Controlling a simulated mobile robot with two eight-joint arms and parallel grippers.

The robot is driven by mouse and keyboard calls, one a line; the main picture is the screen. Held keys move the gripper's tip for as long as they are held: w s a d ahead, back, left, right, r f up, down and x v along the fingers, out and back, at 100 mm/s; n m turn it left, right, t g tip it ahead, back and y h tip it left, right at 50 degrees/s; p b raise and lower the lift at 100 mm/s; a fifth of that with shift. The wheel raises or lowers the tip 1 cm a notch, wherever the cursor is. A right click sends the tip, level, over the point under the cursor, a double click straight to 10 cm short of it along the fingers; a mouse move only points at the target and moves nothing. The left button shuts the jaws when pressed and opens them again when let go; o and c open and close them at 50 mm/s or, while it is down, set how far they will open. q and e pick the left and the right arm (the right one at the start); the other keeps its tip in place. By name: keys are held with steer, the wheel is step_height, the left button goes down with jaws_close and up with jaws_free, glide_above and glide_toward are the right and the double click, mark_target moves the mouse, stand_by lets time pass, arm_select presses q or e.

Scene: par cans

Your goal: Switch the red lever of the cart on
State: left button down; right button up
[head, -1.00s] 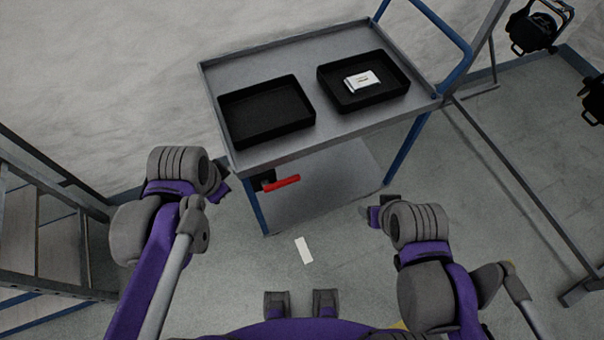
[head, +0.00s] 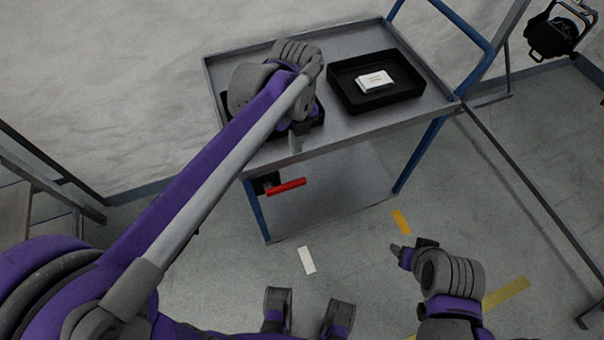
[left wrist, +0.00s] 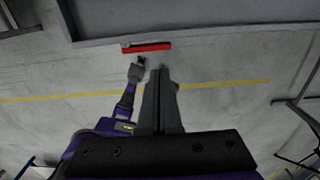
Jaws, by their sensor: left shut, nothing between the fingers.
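The red lever (head: 287,187) sticks out to the right, roughly level, from a black mount (head: 265,183) near the left front leg of the grey cart (head: 350,135), below its top shelf. My left gripper (head: 296,143) is shut and empty, pointing down at the front edge of the top shelf, above and apart from the lever. In the left wrist view, the shut fingers (left wrist: 160,73) point toward the red lever (left wrist: 147,47), which lies just beyond their tips. My right gripper (head: 397,250) hangs low to the right of the cart front; its finger opening is unclear.
A black tray (head: 345,102) with a white box (head: 375,81) stands on the cart; another black tray (head: 228,104) is partly hidden by my left arm. A blue handle (head: 475,30) rises at the right. The floor in front is open.

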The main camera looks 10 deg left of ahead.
mark_target(301, 179)
arm_select(q)
step_height(301, 179, down, 14)
steer(key=shift+a+b, duration=0.1)
steer(key=shift+b, duration=0.75)
steer(key=shift+f, duration=0.1)
steer(key=shift+w+d+f+g+y+b, duration=0.15)
steer(key=shift+d+f+g+y+b, duration=0.15)
steer(key=shift+f+y+b, duration=0.3)
steer(key=shift+w+d+f+g+y+b, duration=0.15)
steer(key=shift+f+g+y+b, duration=0.25)
steer(key=shift+f+y+b, duration=0.25)
steer(key=shift+f+b, duration=1.15)
steer(key=shift+f, duration=0.2)
steer(key=shift+r+p, duration=0.5)
steer(key=shift+r, duration=0.3)
